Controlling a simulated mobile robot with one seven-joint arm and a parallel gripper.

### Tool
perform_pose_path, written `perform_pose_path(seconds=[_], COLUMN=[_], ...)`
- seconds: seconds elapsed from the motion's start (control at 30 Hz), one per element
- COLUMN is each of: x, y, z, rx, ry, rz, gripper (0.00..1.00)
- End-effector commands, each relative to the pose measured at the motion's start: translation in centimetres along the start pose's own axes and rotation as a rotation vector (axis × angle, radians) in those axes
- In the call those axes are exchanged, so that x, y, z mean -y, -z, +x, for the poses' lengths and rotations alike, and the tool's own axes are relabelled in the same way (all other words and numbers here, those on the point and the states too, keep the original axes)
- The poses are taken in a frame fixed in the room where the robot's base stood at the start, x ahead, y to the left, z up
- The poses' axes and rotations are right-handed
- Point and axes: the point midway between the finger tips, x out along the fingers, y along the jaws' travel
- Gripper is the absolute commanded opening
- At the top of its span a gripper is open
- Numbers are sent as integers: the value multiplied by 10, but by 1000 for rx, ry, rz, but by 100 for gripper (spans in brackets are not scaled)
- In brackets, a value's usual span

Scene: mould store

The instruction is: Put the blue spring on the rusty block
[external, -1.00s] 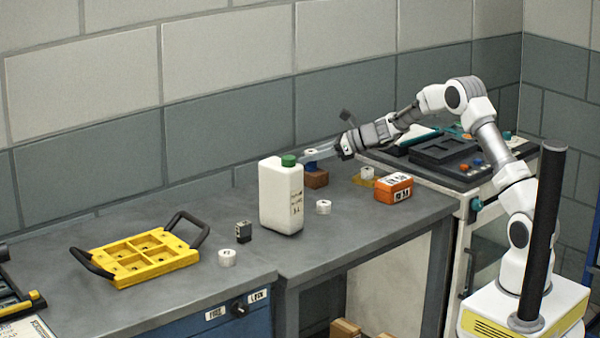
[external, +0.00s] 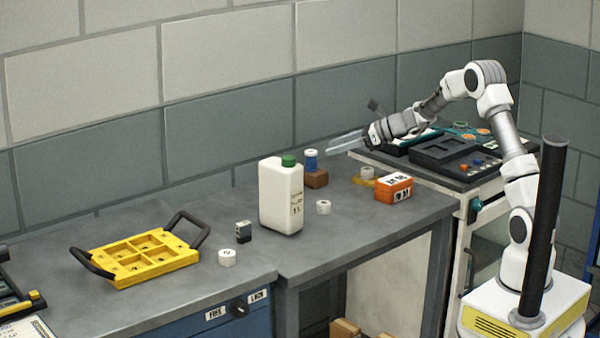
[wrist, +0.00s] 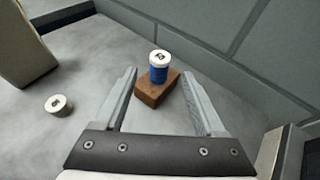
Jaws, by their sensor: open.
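The blue spring (external: 311,160), with a pale top, stands upright on the rusty block (external: 317,179) at the back of the grey bench. In the wrist view the blue spring (wrist: 158,70) rests on top of the brown rusty block (wrist: 153,92), near its upper end. My gripper (external: 346,143) is open and empty, above and to the right of the spring, clear of it. In the wrist view the spring and block show between and beyond the open fingers (wrist: 165,95) of my gripper.
A white jug with a green cap (external: 281,198) stands left of the block. A yellow frame (external: 140,258) lies at left. The bench's middle front is mostly clear.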

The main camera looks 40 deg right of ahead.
Motion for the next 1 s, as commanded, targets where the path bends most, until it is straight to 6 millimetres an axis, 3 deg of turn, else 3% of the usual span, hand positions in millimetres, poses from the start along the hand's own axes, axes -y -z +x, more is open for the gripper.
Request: perform_pose_path(seconds=[0.13, 0.37, 0.47, 0.67, 0.8, 1.0], x=[0, -10, -35, -118, -171, -230], y=[-1, -5, -16, -34, -32, -15], z=[-26, -43, -52, -92, -129, -187], rx=[0, -11, -45, -160, -240, -349], ry=[1, -16, -55, -195, -301, -454], rz=[0, -44, -166, -601, -927, -1387], gripper=[72, 72, 72, 72, 72, 72])
